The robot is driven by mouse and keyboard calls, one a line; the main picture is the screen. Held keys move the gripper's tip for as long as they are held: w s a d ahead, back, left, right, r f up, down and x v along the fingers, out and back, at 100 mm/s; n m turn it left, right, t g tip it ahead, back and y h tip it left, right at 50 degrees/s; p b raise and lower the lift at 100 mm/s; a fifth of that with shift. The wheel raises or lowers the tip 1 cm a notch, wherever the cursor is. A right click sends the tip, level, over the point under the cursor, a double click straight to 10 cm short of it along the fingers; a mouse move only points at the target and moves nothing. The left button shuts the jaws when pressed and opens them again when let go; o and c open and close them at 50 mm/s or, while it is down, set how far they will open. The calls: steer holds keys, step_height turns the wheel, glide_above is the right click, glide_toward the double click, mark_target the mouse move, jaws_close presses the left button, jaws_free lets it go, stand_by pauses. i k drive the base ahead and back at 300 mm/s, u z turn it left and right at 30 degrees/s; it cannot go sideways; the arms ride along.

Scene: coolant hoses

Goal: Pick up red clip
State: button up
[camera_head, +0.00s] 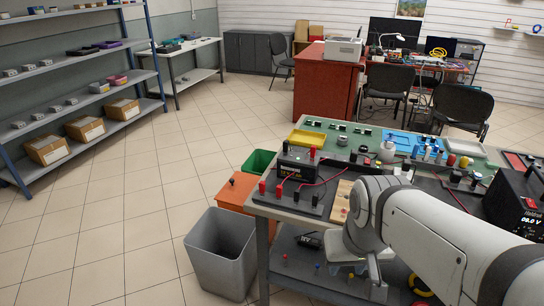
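On the workbench (262,208), several small red upright pieces stand near the left corner, among them a red piece (262,187) and another red piece (279,191). They are too small for me to tell whether either is the red clip. A red lead (318,182) curves right from a black device (297,165) beside them. My white arm reaches in from the lower right and bends down at the bench's front edge. My gripper's fingers are not visible, so I cannot see what it holds.
A grey bin (218,255), an orange bin (236,193) and a green bin (257,161) stand left of the bench. A black power supply (515,205) sits at the right. Blue and yellow trays lie at the back. The tiled floor to the left is clear.

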mark_target(279, 188)
steer(key=i, duration=0.9)
steer(key=z, duration=0.05)
